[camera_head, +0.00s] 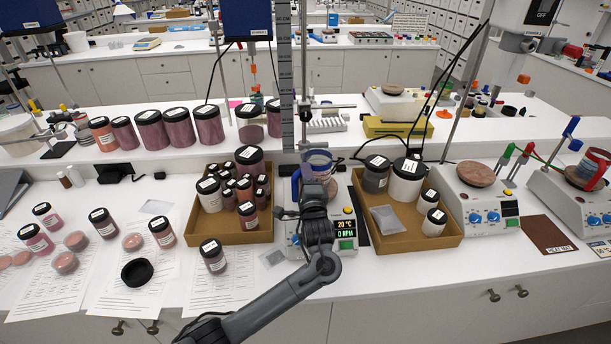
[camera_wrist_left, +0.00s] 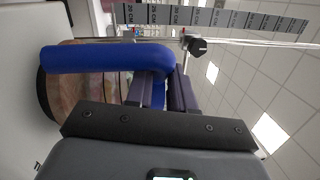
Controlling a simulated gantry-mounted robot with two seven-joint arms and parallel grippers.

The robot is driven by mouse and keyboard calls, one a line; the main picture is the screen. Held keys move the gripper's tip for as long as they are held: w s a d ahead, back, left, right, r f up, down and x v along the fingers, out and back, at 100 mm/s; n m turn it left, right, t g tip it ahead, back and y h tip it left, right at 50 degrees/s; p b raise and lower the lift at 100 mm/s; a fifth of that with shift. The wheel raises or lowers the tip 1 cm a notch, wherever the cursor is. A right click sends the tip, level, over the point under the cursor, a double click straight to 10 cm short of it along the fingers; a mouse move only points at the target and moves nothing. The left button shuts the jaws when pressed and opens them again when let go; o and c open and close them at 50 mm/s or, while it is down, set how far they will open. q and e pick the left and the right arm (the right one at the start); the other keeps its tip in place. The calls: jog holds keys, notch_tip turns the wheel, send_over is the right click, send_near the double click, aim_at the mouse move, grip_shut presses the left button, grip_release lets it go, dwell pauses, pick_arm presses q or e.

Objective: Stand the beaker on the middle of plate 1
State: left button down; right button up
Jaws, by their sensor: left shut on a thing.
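The beaker (camera_head: 317,158), clear with a blue band and handle, is upright at the hot plate (camera_head: 341,243) whose display reads 20 °C and 0 RPM. My left gripper (camera_head: 313,192) is in front of it, shut on its blue handle (camera_wrist_left: 105,57). In the left wrist view, the brownish round plate top (camera_wrist_left: 52,103) lies close at the beaker's base. I cannot tell whether the base touches it. My gripper and forearm hide part of the plate top in the head view. No number for this plate is readable. My right gripper is not in view.
Cardboard trays of jars flank the hot plate, on the left (camera_head: 228,239) and right (camera_head: 405,247). A metal ruler (camera_head: 286,75) stands behind it. Two more hot plates are at right (camera_head: 487,212) (camera_head: 570,207); the farthest right bears another vessel (camera_head: 593,168). Loose jars and papers cover the left.

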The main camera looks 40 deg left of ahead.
pick_arm(q)
jog(key=shift+f, duration=0.55)
jog(key=c, duration=0.9)
grip_release()
jog(key=shift+f, duration=0.1)
